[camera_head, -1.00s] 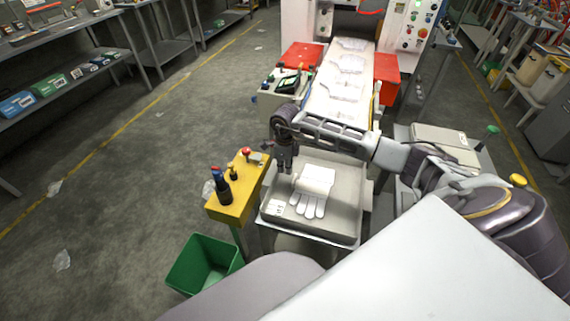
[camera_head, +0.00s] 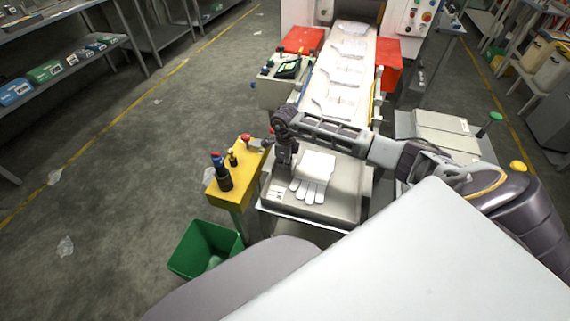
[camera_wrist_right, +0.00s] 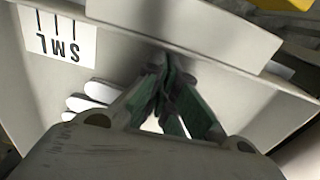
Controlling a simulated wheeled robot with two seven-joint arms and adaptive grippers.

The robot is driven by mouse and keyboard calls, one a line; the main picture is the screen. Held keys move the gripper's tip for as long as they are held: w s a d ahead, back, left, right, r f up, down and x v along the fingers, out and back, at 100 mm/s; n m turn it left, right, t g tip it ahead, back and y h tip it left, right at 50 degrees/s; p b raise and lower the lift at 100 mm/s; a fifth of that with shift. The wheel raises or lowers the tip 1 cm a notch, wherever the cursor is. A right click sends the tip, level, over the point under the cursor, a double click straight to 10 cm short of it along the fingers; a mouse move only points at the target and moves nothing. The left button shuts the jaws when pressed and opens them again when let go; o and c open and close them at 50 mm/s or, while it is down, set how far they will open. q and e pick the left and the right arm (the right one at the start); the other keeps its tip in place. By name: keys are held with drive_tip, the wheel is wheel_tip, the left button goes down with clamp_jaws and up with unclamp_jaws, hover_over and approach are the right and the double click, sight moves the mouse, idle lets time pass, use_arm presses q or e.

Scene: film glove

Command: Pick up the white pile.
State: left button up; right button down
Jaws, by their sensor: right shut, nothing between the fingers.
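The white pile (camera_head: 316,177) looks like white gloves lying flat, fingers toward me, on a grey tray-like stand (camera_head: 335,207). In the right wrist view white glove fingers (camera_wrist_right: 82,103) show at the left, partly hidden behind my gripper. My right gripper (camera_head: 281,170) points down at the left side of the pile, shut and empty. It also shows in the right wrist view (camera_wrist_right: 166,72), close to a grey raised edge. I cannot tell whether it touches the stand. My left gripper is out of view.
A size label "SML" (camera_wrist_right: 62,38) is on the stand. A yellow post (camera_head: 238,182) with knobs stands left of it, a green bin (camera_head: 205,250) below. A conveyor (camera_head: 343,75) with white gloves runs behind, between red boxes (camera_head: 390,65). The floor at left is mostly clear.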

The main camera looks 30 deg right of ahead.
sight(298, 171)
drive_tip(key=shift+d, duration=0.1)
drive_tip(key=shift+s+d, duration=0.4)
drive_tip(key=shift+s, duration=0.05)
drive_tip(key=shift+s+d+p, duration=0.4)
drive_tip(key=shift+s+d, duration=0.55)
drive_tip(key=shift+s, duration=0.1)
drive_tip(key=shift+s+d, duration=0.35)
drive_tip(key=shift+s, duration=0.15)
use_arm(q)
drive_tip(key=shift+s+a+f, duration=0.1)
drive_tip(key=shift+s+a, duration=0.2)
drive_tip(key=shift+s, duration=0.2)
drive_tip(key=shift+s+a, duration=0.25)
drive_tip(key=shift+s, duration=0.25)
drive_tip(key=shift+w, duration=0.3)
use_arm(e)
drive_tip(key=shift+r, duration=0.1)
